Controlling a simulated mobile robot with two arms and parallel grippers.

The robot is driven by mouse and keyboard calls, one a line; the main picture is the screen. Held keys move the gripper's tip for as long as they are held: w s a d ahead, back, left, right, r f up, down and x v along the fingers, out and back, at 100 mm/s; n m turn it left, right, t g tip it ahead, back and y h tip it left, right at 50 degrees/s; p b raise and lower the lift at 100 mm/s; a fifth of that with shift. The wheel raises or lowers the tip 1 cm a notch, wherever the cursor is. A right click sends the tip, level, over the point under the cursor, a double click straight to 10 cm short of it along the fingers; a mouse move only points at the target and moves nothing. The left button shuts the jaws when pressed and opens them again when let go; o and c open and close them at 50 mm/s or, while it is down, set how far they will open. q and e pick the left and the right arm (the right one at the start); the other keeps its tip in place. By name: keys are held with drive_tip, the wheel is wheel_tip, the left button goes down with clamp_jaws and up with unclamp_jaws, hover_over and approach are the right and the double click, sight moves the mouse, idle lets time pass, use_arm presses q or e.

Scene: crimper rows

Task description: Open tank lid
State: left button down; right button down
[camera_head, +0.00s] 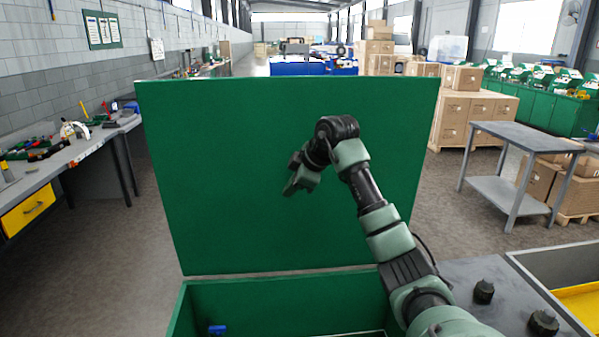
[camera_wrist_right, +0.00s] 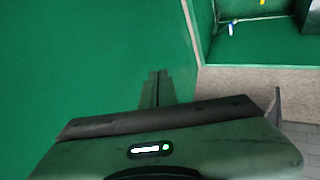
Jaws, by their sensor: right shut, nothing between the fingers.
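The green tank lid (camera_head: 240,170) stands upright behind the tank, swung open. The green tank (camera_head: 270,300) below it is open at the top, and part of its inside shows. My right arm reaches up in front of the lid. My right gripper (camera_head: 291,187) is shut and empty before the lid's inner face. In the right wrist view its closed fingertips (camera_wrist_right: 157,75) point along the green lid surface (camera_wrist_right: 80,60); I cannot tell whether they touch it. My left gripper is not in view.
A small blue item (camera_head: 217,329) lies inside the tank. A grey surface with black knobs (camera_head: 484,291) is at the right. A workbench (camera_head: 60,160) stands left, a grey table (camera_head: 520,135) and cartons (camera_head: 470,115) right. The floor between is clear.

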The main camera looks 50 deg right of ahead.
sight(280, 190)
drive_tip(key=shift+w+d+p, duration=0.55)
drive_tip(key=shift+w+d, duration=0.1)
drive_tip(key=shift+w, duration=0.2)
drive_tip(key=shift+w+d+p, duration=0.5)
drive_tip(key=shift+w+d, duration=0.1)
drive_tip(key=shift+w, duration=0.2)
drive_tip(key=shift+r, duration=0.15)
drive_tip(key=w+d+p, duration=0.3)
drive_tip(key=w+p, duration=0.1)
drive_tip(key=p, duration=0.1)
drive_tip(key=w+d+p, duration=0.2)
drive_tip(key=w+p, duration=0.1)
drive_tip(key=shift+d+r, duration=0.1)
drive_tip(key=shift+d, duration=0.25)
drive_tip(key=shift+s, duration=0.15)
